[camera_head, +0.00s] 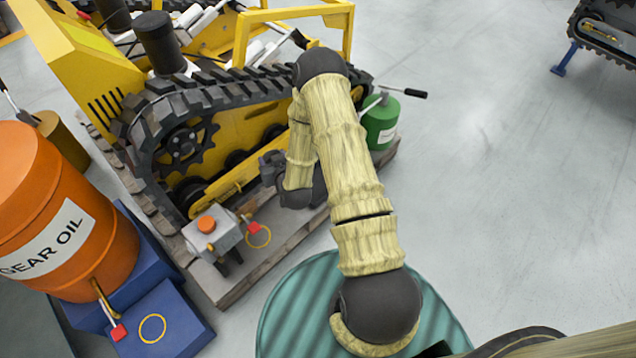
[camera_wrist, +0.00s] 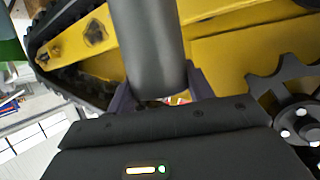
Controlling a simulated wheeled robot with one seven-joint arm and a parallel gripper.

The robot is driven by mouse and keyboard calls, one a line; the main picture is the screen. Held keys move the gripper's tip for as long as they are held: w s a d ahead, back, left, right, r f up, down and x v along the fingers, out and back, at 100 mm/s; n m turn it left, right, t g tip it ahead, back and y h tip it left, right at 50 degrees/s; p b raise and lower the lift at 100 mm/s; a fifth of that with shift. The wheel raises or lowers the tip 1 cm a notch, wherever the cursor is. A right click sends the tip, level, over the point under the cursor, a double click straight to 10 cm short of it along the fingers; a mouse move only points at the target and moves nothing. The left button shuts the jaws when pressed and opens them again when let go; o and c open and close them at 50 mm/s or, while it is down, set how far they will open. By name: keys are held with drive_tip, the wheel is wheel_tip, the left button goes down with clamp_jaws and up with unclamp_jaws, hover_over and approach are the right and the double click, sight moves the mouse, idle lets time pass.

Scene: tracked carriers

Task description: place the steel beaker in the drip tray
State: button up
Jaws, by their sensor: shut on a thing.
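My gripper (camera_wrist: 158,92) is shut on a smooth grey cylinder, which looks like the steel beaker (camera_wrist: 147,45), in the wrist view. The cylinder stands between the two fingers and its far end is cut off by the frame. In the head view my gripper (camera_head: 272,168) is beside the yellow tracked carrier, partly behind my arm, and the beaker cannot be clearly made out there. A blue tray-like base (camera_head: 185,313) with a yellow ring lies below the gear oil barrel's red tap at lower left. I cannot tell for certain that it is the drip tray.
The orange gear oil barrel (camera_head: 60,215) stands at left. The carrier's black track (camera_head: 215,92) is close to my gripper. A grey box with an orange cap (camera_head: 212,232) and a green can (camera_head: 381,122) flank my arm. Open floor (camera_head: 500,170) lies at right.

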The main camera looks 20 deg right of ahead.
drive_tip(key=shift+w+d+f+b, duration=0.15)
drive_tip(key=shift+d+f+b, duration=0.1)
drive_tip(key=shift+f+b, duration=0.2)
drive_tip(key=w+d+f+b, duration=0.1)
drive_tip(key=d+f+b, duration=0.4)
drive_tip(key=d, duration=0.3)
drive_tip(key=w+d+f+b, duration=0.2)
drive_tip(key=d+f+b, duration=0.2)
drive_tip(key=d+b, duration=0.3)
drive_tip(key=shift+w+d+f, duration=0.3)
drive_tip(key=shift+d+f, duration=0.1)
drive_tip(key=shift+d, duration=0.6)
wheel_tip(320, 180, down, 6)
drive_tip(key=b, duration=0.3)
drive_tip(key=shift+f+b, duration=0.2)
drive_tip(key=shift+b, duration=0.2)
drive_tip(key=shift+f+b, duration=1.2)
drive_tip(key=shift+f, duration=0.6)
